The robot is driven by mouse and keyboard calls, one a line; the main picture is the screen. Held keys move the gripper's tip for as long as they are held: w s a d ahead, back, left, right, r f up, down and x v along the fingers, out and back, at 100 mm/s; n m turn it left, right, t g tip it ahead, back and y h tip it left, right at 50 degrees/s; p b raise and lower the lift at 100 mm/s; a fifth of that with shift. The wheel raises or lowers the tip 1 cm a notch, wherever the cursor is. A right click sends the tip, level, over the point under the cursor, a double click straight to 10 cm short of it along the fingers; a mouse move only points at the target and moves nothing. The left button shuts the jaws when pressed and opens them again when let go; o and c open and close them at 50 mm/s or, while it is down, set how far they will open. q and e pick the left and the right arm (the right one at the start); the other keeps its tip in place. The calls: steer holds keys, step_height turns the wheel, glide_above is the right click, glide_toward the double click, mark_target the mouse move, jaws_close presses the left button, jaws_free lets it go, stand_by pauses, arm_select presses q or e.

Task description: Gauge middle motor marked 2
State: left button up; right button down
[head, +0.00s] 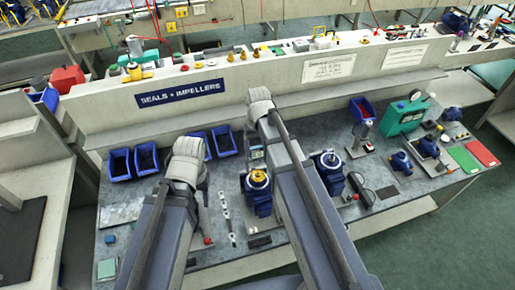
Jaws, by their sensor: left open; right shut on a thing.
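A blue motor with a yellow-ringed top (258,188) stands upright on the bench between my two arms. A second blue motor with a pale round top (329,168) stands just right of my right arm. I cannot read a number on either. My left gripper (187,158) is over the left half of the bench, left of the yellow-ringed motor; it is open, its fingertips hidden. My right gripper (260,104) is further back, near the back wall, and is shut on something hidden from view. A small grey device (256,154) shows below it; I cannot tell whether they touch.
Several blue bins (146,158) stand at the back left. A green machine with a dial (403,116), smaller blue motors (428,147), a green mat (463,158) and a red mat (482,153) are at the right. Small parts (229,222) lie between my arms.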

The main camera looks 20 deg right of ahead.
step_height(320, 180, down, 2)
steer(key=shift+s+f+b, duration=0.1)
steer(key=shift+s+b, duration=0.05)
steer(key=shift+b, duration=0.65)
step_height(320, 180, down, 6)
steer(key=b, duration=0.6)
steer(key=shift+f, duration=0.2)
stand_by(0.5)
jaws_free()
stand_by(0.4)
step_height(320, 180, up, 9)
steer(key=p, duration=0.8)
steer(key=shift+r+p, duration=0.1)
steer(key=shift+p, duration=0.25)
